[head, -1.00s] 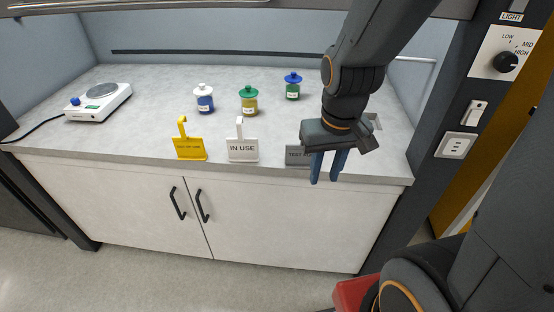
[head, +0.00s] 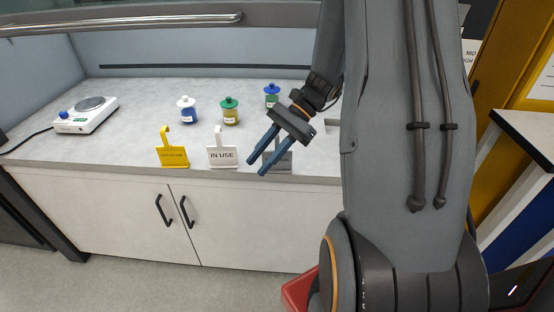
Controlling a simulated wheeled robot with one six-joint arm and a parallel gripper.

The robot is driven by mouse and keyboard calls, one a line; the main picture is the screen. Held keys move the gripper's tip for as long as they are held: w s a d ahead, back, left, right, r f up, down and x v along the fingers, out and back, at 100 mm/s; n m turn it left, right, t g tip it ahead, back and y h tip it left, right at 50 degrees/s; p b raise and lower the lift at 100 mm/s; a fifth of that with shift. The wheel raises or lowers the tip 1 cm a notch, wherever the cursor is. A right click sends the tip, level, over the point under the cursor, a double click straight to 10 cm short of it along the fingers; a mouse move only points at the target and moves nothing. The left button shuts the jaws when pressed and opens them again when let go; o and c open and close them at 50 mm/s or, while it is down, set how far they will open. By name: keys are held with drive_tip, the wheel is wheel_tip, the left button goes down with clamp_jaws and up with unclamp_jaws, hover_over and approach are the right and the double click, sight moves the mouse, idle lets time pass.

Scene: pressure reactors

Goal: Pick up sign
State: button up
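Three hook-topped signs stand along the front edge of the counter. The yellow sign (head: 173,157) is at the left. The white sign (head: 222,156), reading "IN USE", is in the middle. A grey sign (head: 284,161) is at the right, partly hidden behind my fingers. My gripper (head: 256,167) has its two blue fingers apart with nothing seen between them. It points down and to the left, its tips showing between the white sign and the grey sign. I cannot tell whether it touches the grey sign.
A white hotplate or scale (head: 86,114) with a cable is at the counter's left. A blue jar with a white lid (head: 187,111), a yellow jar with a green lid (head: 230,112) and a green jar with a blue lid (head: 271,97) stand behind the signs. A metal rail (head: 120,24) runs above.

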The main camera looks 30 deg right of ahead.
drive_tip(key=w+d+r+m+t+y, duration=0.3)
drive_tip(key=w+d+m+t+y, duration=0.25)
drive_tip(key=d, duration=0.45)
drive_tip(key=f+b, duration=0.1)
drive_tip(key=f, duration=0.1)
drive_tip(key=d+f+m+t+h+b, duration=0.1)
drive_tip(key=f, duration=0.1)
drive_tip(key=d+f+m+h, duration=0.1)
drive_tip(key=f, duration=0.2)
drive_tip(key=shift+s+d+f+m+t+h+b, duration=0.1)
drive_tip(key=shift+s+d+m+t+h+b, duration=0.15)
drive_tip(key=shift+t+b, duration=0.15)
drive_tip(key=m+h+b, duration=0.1)
approach(272, 169)
drive_tip(key=shift+w+a+r, duration=0.2)
drive_tip(key=shift+w+a, duration=0.1)
drive_tip(key=shift+a, duration=0.25)
drive_tip(key=shift+w+a+r, duration=0.2)
drive_tip(key=shift+w+a, duration=0.1)
drive_tip(key=shift+a, duration=0.5)
drive_tip(key=p+x, duration=0.3)
drive_tip(key=x, duration=0.3)
drive_tip(key=shift+w+a+f, duration=0.15)
drive_tip(key=shift+w+a, duration=0.05)
drive_tip(key=shift+w, duration=0.2)
drive_tip(key=shift+f, duration=0.1)
clamp_jaws()
